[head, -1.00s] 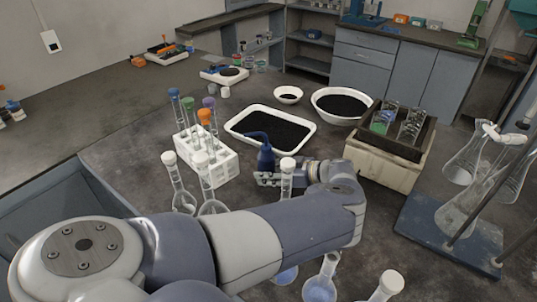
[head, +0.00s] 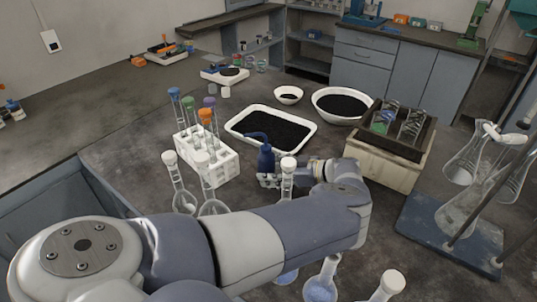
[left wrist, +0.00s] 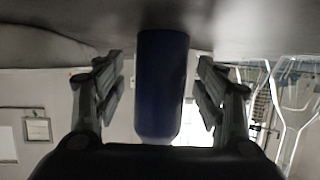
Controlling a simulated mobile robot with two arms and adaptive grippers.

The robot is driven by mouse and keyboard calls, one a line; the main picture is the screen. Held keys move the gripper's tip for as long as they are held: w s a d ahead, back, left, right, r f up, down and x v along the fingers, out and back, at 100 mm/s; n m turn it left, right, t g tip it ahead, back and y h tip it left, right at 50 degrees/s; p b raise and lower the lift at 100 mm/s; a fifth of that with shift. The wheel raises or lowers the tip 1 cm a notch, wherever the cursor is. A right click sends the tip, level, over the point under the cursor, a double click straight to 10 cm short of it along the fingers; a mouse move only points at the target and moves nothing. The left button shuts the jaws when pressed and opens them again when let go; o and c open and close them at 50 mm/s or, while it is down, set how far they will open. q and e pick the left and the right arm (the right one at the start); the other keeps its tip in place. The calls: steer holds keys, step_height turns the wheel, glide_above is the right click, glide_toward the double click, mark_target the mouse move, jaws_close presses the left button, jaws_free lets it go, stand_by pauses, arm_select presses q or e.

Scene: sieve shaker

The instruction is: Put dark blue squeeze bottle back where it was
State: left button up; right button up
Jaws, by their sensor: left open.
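The dark blue squeeze bottle (head: 265,158) with a bent spout stands upright on the bench, just in front of a white tray of dark grains (head: 305,148). My left gripper (head: 268,181) is low beside it, reaching in from the right. In the left wrist view the bottle (left wrist: 162,85) is between the two open fingers of my left gripper (left wrist: 160,95), with a gap on each side. That view looks upside down, with the bench surface at the top. A flask neck partly hides the gripper in the head view. My right gripper is not in view.
A white rack (head: 208,165) with capped tubes stands left of the bottle. Stoppered flasks (head: 182,200) stand close in front, near my arm. A white bowl (head: 341,104) and a box with a dark tray (head: 385,170) are behind and right. Glassware hangs on a stand at right.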

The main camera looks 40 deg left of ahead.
arm_select(q)
steer(key=b+v, duration=0.1)
steer(key=v, duration=0.3)
steer(key=shift+w+d, duration=0.1)
steer(key=shift+d, duration=0.35)
steer(key=shift+w+d+r, duration=0.15)
steer(key=shift+d+r, duration=0.15)
steer(key=shift+d, duration=0.2)
steer(key=shift+r, duration=0.1)
